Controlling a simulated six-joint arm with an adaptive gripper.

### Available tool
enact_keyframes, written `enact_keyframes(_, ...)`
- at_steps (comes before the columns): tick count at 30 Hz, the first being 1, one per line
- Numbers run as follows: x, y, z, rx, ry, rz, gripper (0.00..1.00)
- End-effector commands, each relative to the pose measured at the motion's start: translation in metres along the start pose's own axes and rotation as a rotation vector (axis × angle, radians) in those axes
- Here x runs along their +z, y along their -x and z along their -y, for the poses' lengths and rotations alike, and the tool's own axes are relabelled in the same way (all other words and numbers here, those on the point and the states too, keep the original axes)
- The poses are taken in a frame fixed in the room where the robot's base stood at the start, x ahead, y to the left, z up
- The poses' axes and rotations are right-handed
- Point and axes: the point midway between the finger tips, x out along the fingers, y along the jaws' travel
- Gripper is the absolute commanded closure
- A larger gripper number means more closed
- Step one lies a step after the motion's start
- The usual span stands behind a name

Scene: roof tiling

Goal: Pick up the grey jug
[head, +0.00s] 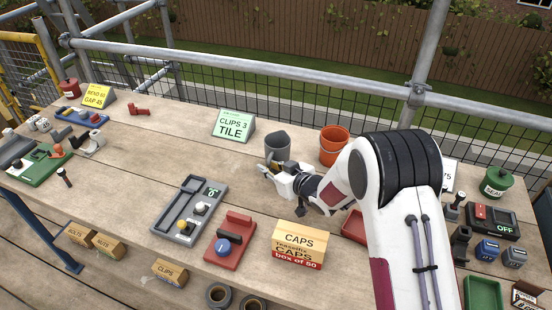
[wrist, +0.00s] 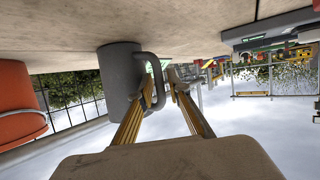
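The grey jug (head: 277,146) stands upright on the wooden table, left of an orange bucket. In the wrist view, which is upside down, the jug (wrist: 117,78) shows large with its looped handle (wrist: 157,72) pointing right. My gripper (head: 264,171) is just in front of the jug in the head view. In the wrist view my gripper (wrist: 159,82) has its two fingers apart, with the outer bar of the handle between the tips. The left finger overlaps the handle's loop. I cannot tell whether either finger touches it.
The orange bucket (head: 333,146) stands close behind my gripper's right side. A green sign (head: 234,125) is left of the jug. A grey tray (head: 188,211), a red tray (head: 230,241) and a caps box (head: 299,246) lie nearer the front. Bare table lies left of the jug.

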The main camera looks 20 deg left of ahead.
Motion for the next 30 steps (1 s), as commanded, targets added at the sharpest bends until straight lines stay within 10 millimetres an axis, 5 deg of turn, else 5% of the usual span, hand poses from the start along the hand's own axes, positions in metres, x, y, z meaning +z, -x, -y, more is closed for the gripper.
enact_keyframes(5, 0.0000, 0.0002, -0.0001, 0.000, 0.000, 0.000, 0.83)
enact_keyframes(8, 0.0000, 0.0002, 0.0000, 0.000, 0.000, 0.000, 1.00)
enact_keyframes(30, -0.0045, 0.0016, -0.0002, 0.000, 0.001, -0.002, 1.00)
